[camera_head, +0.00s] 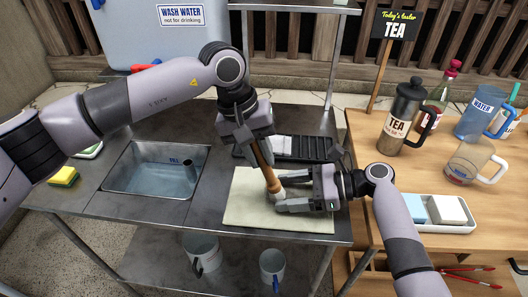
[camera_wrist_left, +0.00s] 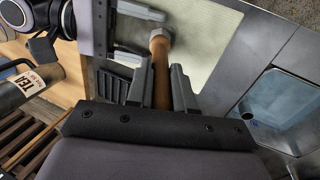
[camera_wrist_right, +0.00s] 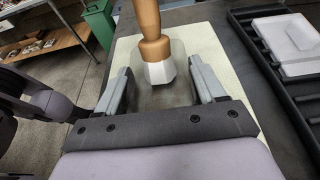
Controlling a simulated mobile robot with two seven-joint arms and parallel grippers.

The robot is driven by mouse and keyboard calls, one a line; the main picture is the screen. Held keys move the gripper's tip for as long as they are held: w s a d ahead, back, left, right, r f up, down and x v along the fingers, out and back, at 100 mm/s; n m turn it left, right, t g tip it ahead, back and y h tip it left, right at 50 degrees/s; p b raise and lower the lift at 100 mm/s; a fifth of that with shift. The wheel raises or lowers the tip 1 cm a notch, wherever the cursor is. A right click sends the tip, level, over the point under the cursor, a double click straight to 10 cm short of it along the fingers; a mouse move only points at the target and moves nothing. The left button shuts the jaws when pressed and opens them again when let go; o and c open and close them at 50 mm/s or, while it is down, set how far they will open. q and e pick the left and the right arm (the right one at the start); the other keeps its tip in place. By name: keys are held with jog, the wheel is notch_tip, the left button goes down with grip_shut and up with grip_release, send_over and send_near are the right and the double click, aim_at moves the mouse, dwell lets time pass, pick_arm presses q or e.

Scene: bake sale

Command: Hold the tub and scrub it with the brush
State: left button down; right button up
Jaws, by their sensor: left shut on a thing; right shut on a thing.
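The brush (camera_head: 267,172) has a wooden handle and a pale head, and it points down in my left gripper (camera_head: 257,147). The left wrist view shows the fingers on either side of its handle (camera_wrist_left: 161,75). My right gripper (camera_head: 282,196) is low over the pale mat and is shut on the tub. The tub is clear and hard to make out; its faint outline (camera_wrist_right: 160,97) shows between the fingers in the right wrist view. The brush head (camera_wrist_right: 160,72) is at the tub, but I cannot tell whether it touches the inside.
The pale mat (camera_head: 240,213) lies on the metal counter. A black rack (camera_head: 318,149) stands behind it. The sink (camera_head: 150,170) and a yellow sponge (camera_head: 64,176) are to the left. A wooden table at the right holds the tea press (camera_head: 402,118), jugs and a white tray (camera_head: 455,228).

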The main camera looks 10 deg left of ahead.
pick_arm(q)
jog(key=shift+d, duration=1.75)
dwell(4.3)
jog(key=shift+a, duration=0.15)
jog(key=shift+a, duration=0.75)
notch_tip(320, 180, up, 9)
dwell(0.7)
